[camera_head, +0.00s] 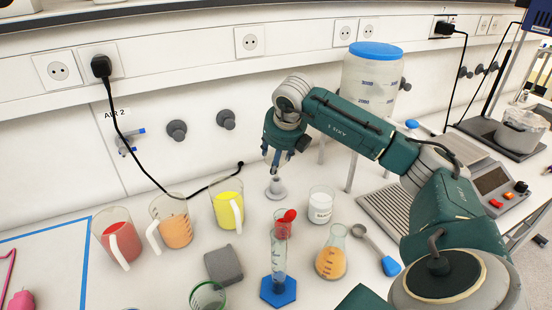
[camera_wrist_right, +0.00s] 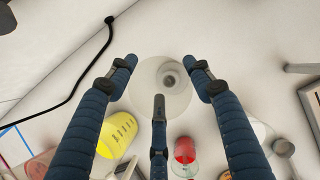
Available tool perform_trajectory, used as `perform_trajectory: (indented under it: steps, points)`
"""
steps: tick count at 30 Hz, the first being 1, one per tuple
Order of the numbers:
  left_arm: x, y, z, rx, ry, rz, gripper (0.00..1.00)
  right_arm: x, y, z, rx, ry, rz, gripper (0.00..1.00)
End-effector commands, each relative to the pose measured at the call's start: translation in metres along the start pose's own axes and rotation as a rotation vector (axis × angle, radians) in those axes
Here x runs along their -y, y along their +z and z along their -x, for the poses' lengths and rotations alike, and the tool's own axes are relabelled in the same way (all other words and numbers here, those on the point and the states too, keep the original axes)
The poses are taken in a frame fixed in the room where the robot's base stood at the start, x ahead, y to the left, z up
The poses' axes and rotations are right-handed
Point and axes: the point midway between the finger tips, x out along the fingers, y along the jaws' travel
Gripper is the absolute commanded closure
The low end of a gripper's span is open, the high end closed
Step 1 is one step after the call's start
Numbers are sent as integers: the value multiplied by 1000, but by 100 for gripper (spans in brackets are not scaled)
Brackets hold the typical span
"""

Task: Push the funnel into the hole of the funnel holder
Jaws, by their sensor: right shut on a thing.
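My right gripper (camera_head: 277,164) points down at the back of the table, left of the clear tank. In the right wrist view its fingers (camera_wrist_right: 160,78) are around the pale, see-through funnel (camera_wrist_right: 146,88), seen as a round disc between the fingertips; the grip is shut on it. A small grey piece with a round foot, which looks like the funnel holder (camera_head: 276,189), stands on the table just below the fingertips. Its round shape shows through the funnel in the wrist view (camera_wrist_right: 171,80). How far the funnel is from the holder I cannot tell. My left gripper is not in view.
The yellow jug (camera_head: 228,210) stands close at left, beside orange (camera_head: 175,232) and red jugs (camera_head: 117,243). A white jar (camera_head: 321,205) and a cylinder on a blue foot (camera_head: 278,290) stand at right and in front. A black cable (camera_head: 199,195) runs behind.

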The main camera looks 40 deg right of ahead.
Motion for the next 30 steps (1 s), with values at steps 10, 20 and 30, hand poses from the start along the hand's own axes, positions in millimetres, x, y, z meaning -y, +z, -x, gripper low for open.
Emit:
perform_trajectory:
  steps: [10,20,30]
  points:
    - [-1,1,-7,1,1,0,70,0,-4,-8,0,0,0,69]
    - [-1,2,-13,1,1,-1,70,0,-7,-15,0,0,0,69]
    - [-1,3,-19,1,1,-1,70,0,-10,-21,0,0,0,69]
